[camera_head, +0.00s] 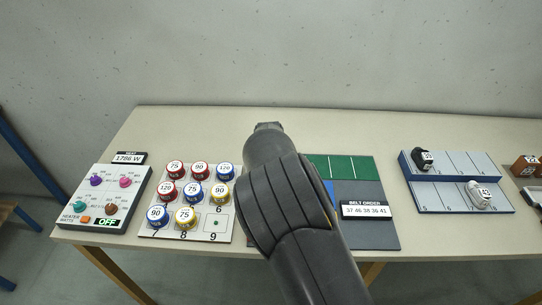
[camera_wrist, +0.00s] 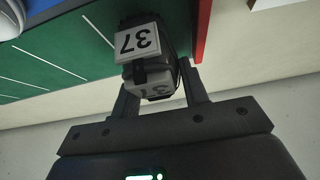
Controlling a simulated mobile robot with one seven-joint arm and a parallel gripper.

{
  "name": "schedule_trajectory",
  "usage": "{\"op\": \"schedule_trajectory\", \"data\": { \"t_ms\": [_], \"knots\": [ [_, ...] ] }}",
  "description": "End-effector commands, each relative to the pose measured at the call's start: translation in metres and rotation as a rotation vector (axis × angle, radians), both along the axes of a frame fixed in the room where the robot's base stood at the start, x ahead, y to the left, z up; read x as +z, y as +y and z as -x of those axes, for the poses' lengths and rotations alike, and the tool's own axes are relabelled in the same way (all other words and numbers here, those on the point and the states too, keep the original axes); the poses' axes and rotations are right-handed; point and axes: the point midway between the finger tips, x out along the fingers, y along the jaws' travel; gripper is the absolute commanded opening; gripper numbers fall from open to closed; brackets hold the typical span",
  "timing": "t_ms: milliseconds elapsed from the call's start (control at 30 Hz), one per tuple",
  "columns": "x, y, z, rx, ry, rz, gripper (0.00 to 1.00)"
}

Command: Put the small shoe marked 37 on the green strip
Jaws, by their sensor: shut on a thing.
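In the head view the green strip (camera_head: 345,168) shows at the back of the grey belt board, with white dividing lines. My arm hides my gripper, the shoe and the strip's left part there.
A "belt order" sign (camera_head: 366,210) stands on the grey board (camera_head: 375,236). To the right, a blue-edged rack (camera_head: 445,207) holds a black shoe (camera_head: 422,160) and a white shoe (camera_head: 478,195). To the left are a numbered board (camera_head: 205,236) with coloured pucks and a heater panel (camera_head: 101,198).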

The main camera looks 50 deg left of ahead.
Motion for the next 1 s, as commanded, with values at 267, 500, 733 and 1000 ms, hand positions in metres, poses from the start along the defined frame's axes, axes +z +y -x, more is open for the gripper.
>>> {"op": "schedule_trajectory", "data": {
  "t_ms": [267, 500, 733, 1000],
  "knots": [
    [-0.010, 0.000, 0.000, -0.001, 0.001, -0.002, 0.17],
    [-0.013, 0.000, 0.000, -0.001, 0.000, 0.000, 0.46],
    [-0.013, 0.000, 0.000, -0.001, 0.000, 0.000, 0.49],
    [0.006, -0.006, 0.006, 0.001, -0.002, -0.003, 0.49]
  ]
}}
